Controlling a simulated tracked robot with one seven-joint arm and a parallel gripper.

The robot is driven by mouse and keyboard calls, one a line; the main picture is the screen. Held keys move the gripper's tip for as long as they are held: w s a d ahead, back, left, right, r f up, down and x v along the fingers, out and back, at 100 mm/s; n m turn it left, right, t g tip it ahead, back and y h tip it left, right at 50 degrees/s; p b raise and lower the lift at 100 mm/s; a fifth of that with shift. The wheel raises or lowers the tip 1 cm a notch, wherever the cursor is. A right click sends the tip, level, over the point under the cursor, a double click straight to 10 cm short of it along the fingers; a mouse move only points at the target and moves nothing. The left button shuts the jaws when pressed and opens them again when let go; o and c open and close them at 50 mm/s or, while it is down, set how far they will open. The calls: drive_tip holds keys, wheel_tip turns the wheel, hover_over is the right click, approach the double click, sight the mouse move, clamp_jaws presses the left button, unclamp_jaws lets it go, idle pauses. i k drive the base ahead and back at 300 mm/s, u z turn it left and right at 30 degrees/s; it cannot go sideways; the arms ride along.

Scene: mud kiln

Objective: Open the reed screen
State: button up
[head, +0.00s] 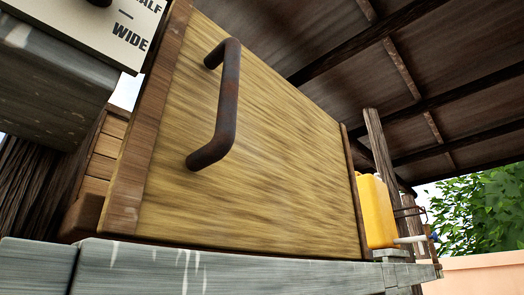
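The reed screen (285,150) is a large straw-coloured panel with wooden strips along its left and right edges. It fills the middle of the head view, seen from below at a slant. A dark rusty bar handle (229,105) stands out from its left part, bent at both ends. Nothing is touching the handle. The screen stands just above a weathered grey ledge. I cannot tell from this angle whether it is fully shut. My gripper is not in view.
A grey plank ledge (200,270) runs below the screen. A sign reading "WIDE" (95,25) is at upper left above a grey block (55,95). A yellow jug (376,212) stands at right by a wooden post (378,150). A dark roof (340,35) is overhead.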

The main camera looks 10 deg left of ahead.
sight(218, 151)
drive_tip(key=u, duration=1.45)
drive_tip(key=k, duration=0.5)
drive_tip(key=u, duration=0.1)
drive_tip(key=i, duration=0.5)
drive_tip(key=u, duration=0.25)
drive_tip(key=k, duration=1.1)
drive_tip(key=z, duration=0.35)
